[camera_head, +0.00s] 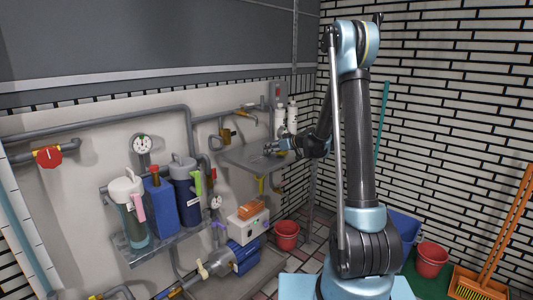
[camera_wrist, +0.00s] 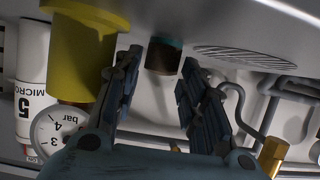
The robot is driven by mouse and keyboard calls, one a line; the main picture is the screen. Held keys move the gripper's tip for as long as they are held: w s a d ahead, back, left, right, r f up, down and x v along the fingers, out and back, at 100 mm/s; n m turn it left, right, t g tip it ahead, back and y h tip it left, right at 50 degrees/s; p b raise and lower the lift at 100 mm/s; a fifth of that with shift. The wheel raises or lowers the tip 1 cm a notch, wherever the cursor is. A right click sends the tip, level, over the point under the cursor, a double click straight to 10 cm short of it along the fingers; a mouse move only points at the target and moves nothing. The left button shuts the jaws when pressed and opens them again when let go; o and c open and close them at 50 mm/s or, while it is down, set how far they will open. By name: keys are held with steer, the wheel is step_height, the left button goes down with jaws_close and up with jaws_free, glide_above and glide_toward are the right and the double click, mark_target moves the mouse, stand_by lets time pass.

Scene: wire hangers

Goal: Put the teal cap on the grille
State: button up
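The teal cap (camera_wrist: 162,57) shows in the wrist view as a small dark, brownish cylinder with a teal band, against the pale grey surface. My gripper (camera_wrist: 160,62) is open. Its two dark fingers stand on either side of the cap, with the cap beyond and between the tips. I cannot tell whether the right finger touches it. The grille (camera_wrist: 243,57) is a slotted oval in the same pale surface, right of the cap, with nothing on it. In the head view my gripper (camera_head: 275,147) is over the grey basin (camera_head: 240,160); cap and grille are too small to make out there.
A large yellow cylinder (camera_wrist: 85,50) stands close left of my gripper, with a white "MICRO" filter (camera_wrist: 32,80) and a pressure gauge (camera_wrist: 47,132) beside it. A brass fitting (camera_wrist: 272,155) and grey pipes lie at right. Red buckets (camera_head: 286,235) stand on the floor.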

steer(key=shift+x, duration=0.95)
steer(key=c, duration=0.5)
steer(key=shift+r, duration=0.6)
steer(key=s+d, duration=1.1)
steer(key=d, duration=0.3)
steer(key=w+d+m+t+h, duration=0.1)
steer(key=w+d+m+h, duration=0.1)
steer(key=d, duration=0.3)
steer(key=w+d+f+m+t+h, duration=0.1)
steer(key=w+d+m+t+h, duration=0.1)
steer(key=w+d, duration=0.1)
steer(key=w+d+f+m+t+h, duration=0.1)
steer(key=w+d+m+h, duration=0.1)
steer(key=d, duration=0.4)
steer(key=shift+w+d+f+m+t+h, duration=0.15)
steer(key=shift+w+d+m+t+h, duration=0.2)
steer(key=shift+w+m, duration=0.25)
